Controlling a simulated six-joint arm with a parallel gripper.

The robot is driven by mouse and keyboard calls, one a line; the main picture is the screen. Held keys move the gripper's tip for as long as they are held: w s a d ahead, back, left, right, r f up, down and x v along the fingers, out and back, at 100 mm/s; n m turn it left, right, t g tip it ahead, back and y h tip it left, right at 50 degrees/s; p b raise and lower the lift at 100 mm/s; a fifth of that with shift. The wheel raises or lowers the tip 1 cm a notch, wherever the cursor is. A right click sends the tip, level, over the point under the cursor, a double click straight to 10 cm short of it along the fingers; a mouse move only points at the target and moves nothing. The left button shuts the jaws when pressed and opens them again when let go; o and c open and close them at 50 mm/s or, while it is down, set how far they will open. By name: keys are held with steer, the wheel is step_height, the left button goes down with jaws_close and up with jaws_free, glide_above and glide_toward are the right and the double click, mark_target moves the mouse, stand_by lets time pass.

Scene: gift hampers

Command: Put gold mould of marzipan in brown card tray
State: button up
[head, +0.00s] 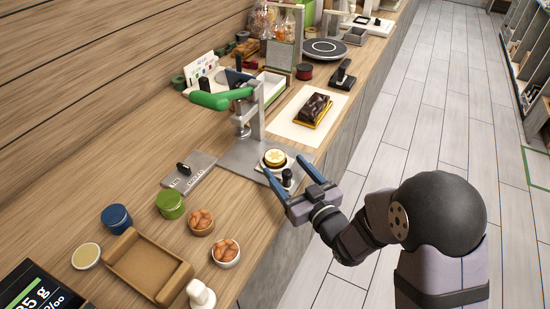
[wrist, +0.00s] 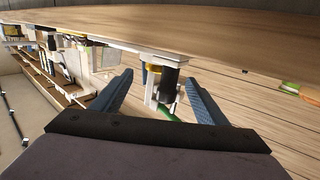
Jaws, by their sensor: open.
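A round gold mould with a pale, dark-marked top (head: 275,158) sits on a white plate on the grey press base (head: 240,155). It looks like the marzipan; a sliver of yellow shows in the wrist view (wrist: 153,68). Another shallow gold-rimmed round with a pale filling (head: 86,256) lies at the lower left, and I cannot tell its contents. The brown tray (head: 148,264) beside it looks empty. My gripper (head: 284,165) is open and empty beside the press, its fingers either side of a black knob (head: 287,177); the knob also shows in the wrist view (wrist: 168,84).
The press has a green handle (head: 210,100) above its base. A chocolate log (head: 313,110) lies on a board behind. Two bowls of nuts (head: 200,221), a green tin (head: 170,205), a blue tin (head: 116,217) and a white stamp (head: 200,295) stand near the brown tray.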

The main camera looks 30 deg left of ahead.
mark_target(278, 160)
steer(key=shift+p+x, duration=0.95)
steer(key=shift+x, duration=1.65)
steer(key=shift+f, duration=0.15)
steer(key=c, duration=1.3)
steer(key=shift+o, duration=0.2)
steer(key=shift+r+b, duration=0.6)
steer(key=shift+r, duration=4.45)
